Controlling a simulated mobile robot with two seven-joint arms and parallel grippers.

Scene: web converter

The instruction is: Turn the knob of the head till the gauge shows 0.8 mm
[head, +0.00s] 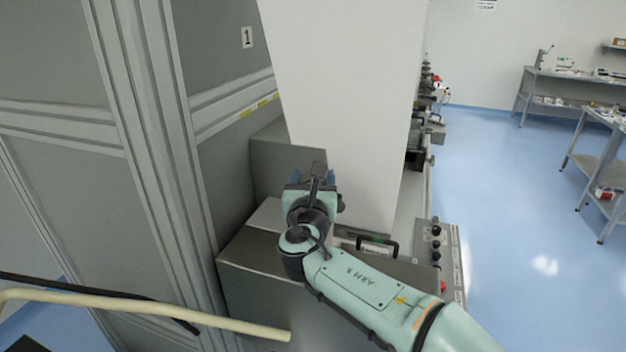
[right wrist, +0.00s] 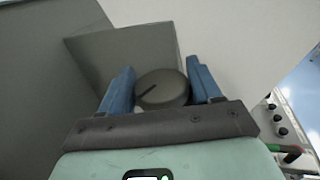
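The knob (right wrist: 162,89) is a dark grey round one with a black line on its face, in the middle of the right wrist view. My right gripper (right wrist: 161,78) has one blue finger on each side of it, with little or no gap visible. I cannot tell whether the fingers press on the knob. In the head view my right gripper (head: 315,178) is at the grey metal housing, in front of a large pale panel, and the knob is not clearly visible there. No gauge reading is visible in either view. My left gripper is out of view.
The pale panel (head: 345,80) rises close behind the right gripper. A grey cabinet frame (head: 150,140) stands left, with a cream tube (head: 150,311) low in front. A control box with buttons (head: 437,250) is right of my arm. Open blue floor (head: 500,200) lies further right.

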